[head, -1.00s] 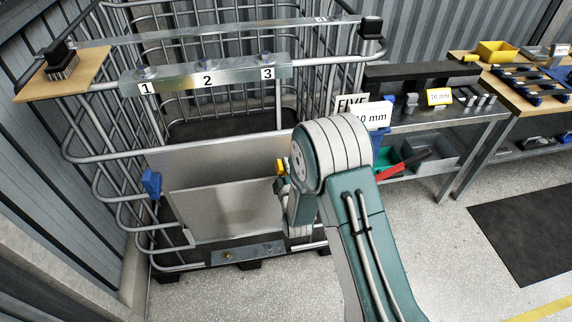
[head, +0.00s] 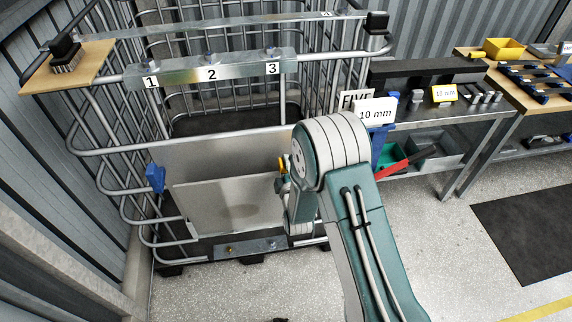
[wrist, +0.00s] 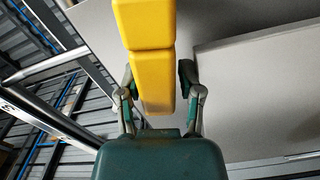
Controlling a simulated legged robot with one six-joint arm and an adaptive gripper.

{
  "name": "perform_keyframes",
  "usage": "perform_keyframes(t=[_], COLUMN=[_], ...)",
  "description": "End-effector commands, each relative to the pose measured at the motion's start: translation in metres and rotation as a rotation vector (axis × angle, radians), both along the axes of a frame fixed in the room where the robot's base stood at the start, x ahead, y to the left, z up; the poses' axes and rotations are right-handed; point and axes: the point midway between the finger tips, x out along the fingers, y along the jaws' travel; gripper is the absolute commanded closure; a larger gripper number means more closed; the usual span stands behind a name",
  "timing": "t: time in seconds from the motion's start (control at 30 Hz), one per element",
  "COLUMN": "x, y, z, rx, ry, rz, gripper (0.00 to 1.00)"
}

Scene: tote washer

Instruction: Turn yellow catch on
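The yellow catch (head: 282,163) is at the right side of the grey panel, partly hidden by my arm in the head view. In the wrist view the yellow catch (wrist: 153,75) is large, made of two blocks in line, running from the top edge down between my fingers. My gripper (wrist: 158,78) has one finger on each side of the lower block. The fingers are apart, close to its sides; I cannot tell whether they touch it. In the head view my gripper is mostly hidden behind my own wrist.
The grey panels (head: 228,205) sit in a tubular cage. A blue catch (head: 155,178) is at the panel's left side. A numbered rail (head: 180,73) crosses above. A metal bench (head: 441,120) with a "10 mm" sign (head: 375,112) stands right.

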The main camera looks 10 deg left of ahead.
Motion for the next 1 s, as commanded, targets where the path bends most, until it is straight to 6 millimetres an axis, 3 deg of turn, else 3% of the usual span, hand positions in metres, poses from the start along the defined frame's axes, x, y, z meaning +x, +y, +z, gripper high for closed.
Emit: perform_keyframes(t=[0.57, 1.0], x=[0.0, 0.004], y=[-0.003, -0.014], z=[0.0, 0.023], rx=[0.03, 0.423], ry=[0.015, 0.121], rz=[-0.006, -0.008], gripper=[0.29, 0.29])
